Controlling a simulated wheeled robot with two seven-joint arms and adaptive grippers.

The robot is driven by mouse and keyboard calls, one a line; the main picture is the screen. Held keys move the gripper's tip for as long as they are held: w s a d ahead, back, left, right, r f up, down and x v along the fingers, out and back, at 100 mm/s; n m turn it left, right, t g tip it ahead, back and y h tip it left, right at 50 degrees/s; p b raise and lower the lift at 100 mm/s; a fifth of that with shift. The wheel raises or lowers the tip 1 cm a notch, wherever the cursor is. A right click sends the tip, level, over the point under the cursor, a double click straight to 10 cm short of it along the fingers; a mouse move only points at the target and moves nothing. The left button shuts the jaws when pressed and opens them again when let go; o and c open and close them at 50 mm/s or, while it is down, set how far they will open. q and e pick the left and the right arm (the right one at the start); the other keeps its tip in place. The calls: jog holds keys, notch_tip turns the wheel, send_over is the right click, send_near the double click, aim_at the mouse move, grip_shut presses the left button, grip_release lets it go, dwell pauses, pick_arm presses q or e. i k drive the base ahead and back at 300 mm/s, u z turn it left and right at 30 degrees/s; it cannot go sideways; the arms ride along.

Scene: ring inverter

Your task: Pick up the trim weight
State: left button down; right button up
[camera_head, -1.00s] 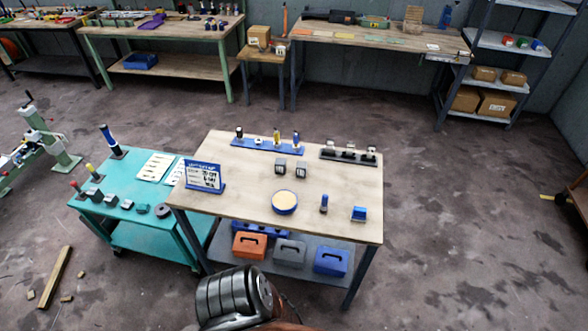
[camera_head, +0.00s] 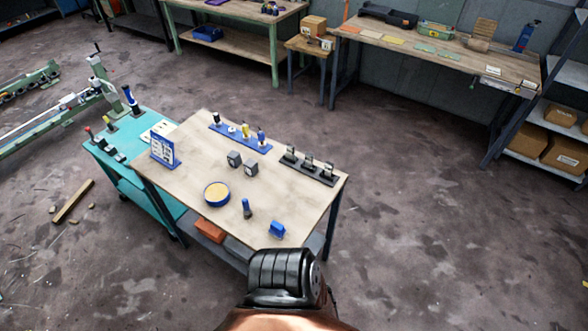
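I cannot tell for sure which thing is the trim weight. On the wooden table lie two small dark grey blocks (camera_head: 242,163) with light faces, side by side near the middle. A round blue dish (camera_head: 217,194) with a tan top is in front of them. A small dark blue upright piece (camera_head: 247,208) and a blue block-like item (camera_head: 277,229) stand near the front right edge. Neither gripper shows in the head view.
The wooden table (camera_head: 190,200) carries a blue rack (camera_head: 240,138), a dark rack (camera_head: 308,167) and a blue-framed sign (camera_head: 163,150). A teal cart (camera_head: 125,172) stands at its left. An orange box (camera_head: 209,230) sits on the lower shelf. Floor at right is clear.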

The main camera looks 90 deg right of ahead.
aim_at(251, 167)
jog(key=k, duration=0.7)
jog(key=z, duration=1.2)
jog(key=i, duration=0.5)
